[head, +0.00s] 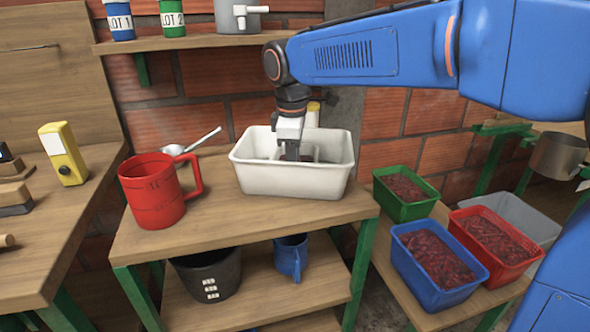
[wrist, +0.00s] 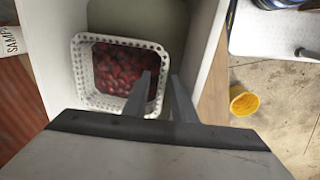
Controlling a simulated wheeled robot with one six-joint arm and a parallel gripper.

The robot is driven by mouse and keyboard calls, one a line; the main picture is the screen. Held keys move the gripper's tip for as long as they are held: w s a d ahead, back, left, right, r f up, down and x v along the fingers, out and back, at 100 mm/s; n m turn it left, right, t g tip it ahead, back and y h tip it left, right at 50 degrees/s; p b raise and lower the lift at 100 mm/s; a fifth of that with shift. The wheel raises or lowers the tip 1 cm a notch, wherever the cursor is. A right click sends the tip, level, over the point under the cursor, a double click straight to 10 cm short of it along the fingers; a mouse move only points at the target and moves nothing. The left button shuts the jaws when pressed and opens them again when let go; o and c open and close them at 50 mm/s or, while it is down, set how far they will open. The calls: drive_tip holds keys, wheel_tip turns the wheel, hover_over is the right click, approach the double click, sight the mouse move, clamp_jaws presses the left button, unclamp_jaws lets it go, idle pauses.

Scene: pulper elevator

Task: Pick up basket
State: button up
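A white basket (wrist: 80,77) with small holes along its rim holds dark red cherries (wrist: 118,68). My gripper (head: 291,153) points down into the tub. In the wrist view my gripper (wrist: 162,92) is open at the basket's right side. One finger is over the cherries, the other just outside the right rim, with the rim between them. I cannot tell whether either finger touches it.
A red jug (head: 153,190) and a metal spoon (head: 195,142) are left of the tub. Green (head: 405,212), blue (head: 438,290) and red (head: 520,262) bins of cherries stand at the right. A shelf (head: 190,42) is above.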

drive_tip(key=shift+w+f, duration=0.15)
drive_tip(key=shift+f, duration=0.85)
clamp_jaws()
drive_tip(key=shift+r, duration=0.1)
